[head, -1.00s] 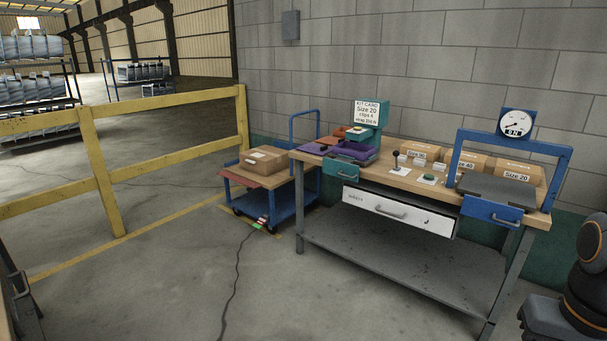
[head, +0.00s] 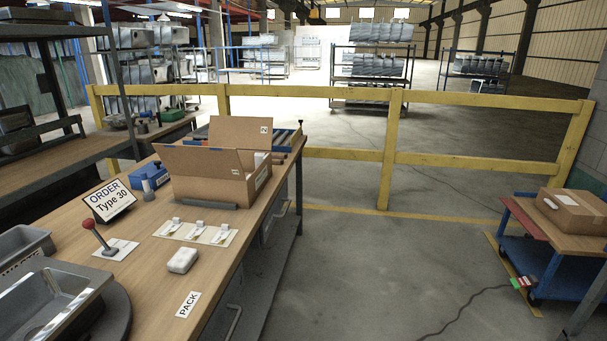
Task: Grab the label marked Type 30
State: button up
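A tilted sign (head: 109,200) reading "ORDER Type 30" stands on the wooden bench at the left of the head view. In front of the open carton, a pale strip (head: 183,236) holds three small white tags: a left one (head: 172,226), a middle one (head: 195,229) and a right one (head: 221,236). Their print is too small to read, so I cannot tell which is marked Type 30. My gripper is not in view.
A blue cart (head: 550,262) stands right.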

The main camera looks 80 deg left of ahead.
aim_at(200, 226)
jog(key=u, duration=2)
jog(key=i, duration=3.05)
jog(key=u, duration=0.75)
